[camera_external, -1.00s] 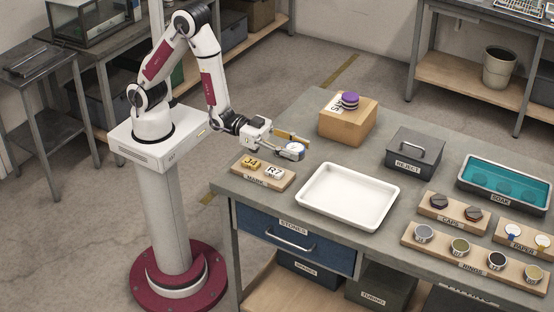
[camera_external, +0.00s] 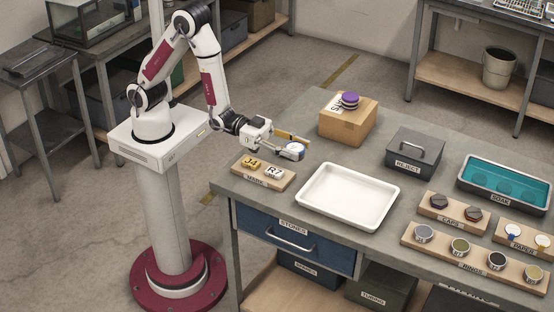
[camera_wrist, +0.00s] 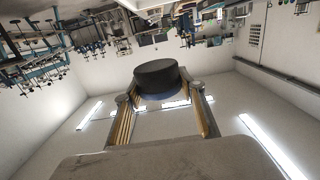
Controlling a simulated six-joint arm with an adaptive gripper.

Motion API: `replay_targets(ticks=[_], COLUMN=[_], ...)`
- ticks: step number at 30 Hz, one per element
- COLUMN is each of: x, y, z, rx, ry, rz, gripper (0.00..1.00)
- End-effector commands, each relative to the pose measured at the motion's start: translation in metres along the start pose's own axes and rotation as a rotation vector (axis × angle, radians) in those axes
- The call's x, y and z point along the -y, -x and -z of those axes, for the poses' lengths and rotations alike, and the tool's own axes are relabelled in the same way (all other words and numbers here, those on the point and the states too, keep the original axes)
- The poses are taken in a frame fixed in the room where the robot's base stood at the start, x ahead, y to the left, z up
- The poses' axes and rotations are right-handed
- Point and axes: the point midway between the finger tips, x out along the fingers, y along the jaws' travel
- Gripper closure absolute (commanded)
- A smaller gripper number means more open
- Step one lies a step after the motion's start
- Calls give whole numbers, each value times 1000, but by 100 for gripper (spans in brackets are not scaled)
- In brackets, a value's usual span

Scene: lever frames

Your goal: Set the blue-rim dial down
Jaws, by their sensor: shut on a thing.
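My gripper (camera_external: 293,143) is stretched out over the back left of the workbench, above and behind the MARK board (camera_external: 263,172). It is shut on the blue-rim dial (camera_external: 295,149), a small disc with a pale face and a blue edge. In the wrist view the dial (camera_wrist: 157,78) shows as a dark disc with a blue band, between the fingertips of my gripper (camera_wrist: 160,100). The wrist view looks upside down, towards the walls and ceiling lights. The dial looks held clear of the bench.
An empty white tray (camera_external: 314,205) lies right of the MARK board. The REJECT box (camera_external: 414,156), SOAK tray (camera_external: 463,180), and CAPS (camera_external: 456,217), RINGS (camera_external: 441,246) and PAPER boards are further right.

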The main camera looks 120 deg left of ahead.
Motion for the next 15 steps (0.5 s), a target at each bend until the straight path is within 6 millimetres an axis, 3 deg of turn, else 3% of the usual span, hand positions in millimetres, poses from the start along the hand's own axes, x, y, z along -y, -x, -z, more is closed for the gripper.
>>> replay_targets(ticks=[8,15], x=[8,47], y=[0,2], z=[0,-3], rx=[-1,0], ry=[1,4], rz=[14,79], gripper=[84,84])
